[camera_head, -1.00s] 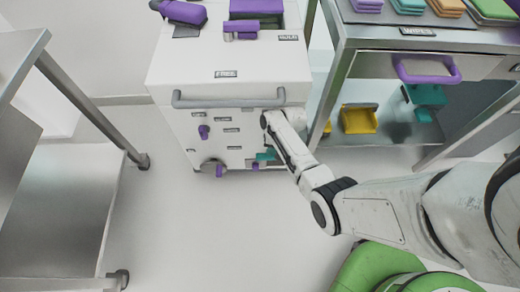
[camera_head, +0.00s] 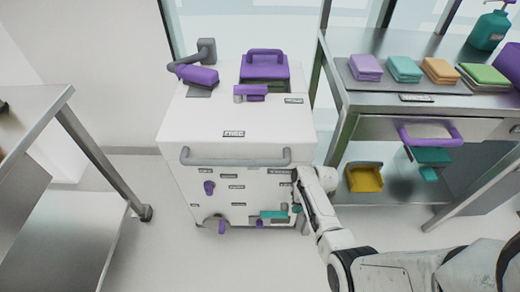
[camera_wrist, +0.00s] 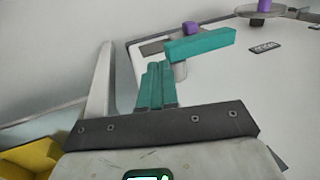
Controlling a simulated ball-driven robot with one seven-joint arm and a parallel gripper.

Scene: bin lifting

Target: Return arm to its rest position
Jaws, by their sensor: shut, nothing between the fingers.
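My gripper shows in the wrist view with its teal fingers (camera_wrist: 155,87) together and nothing between them. In the head view my arm reaches in from the lower right to the right front edge of a white cart, and the fingers are hard to make out there. A teal lever (camera_wrist: 200,44) on the cart's face is just beyond the fingertips in the wrist view, with a gap seeming to show between them. The same teal lever (camera_head: 273,215) sits low on the cart's front in the head view.
The white cart (camera_head: 228,133) has a grey front bar (camera_head: 235,162) and several purple knobs. A steel table (camera_head: 455,109) with folded cloths stands at right, a yellow bin (camera_head: 364,177) on its lower shelf. Another steel table (camera_head: 62,235) is at left. Open floor lies between.

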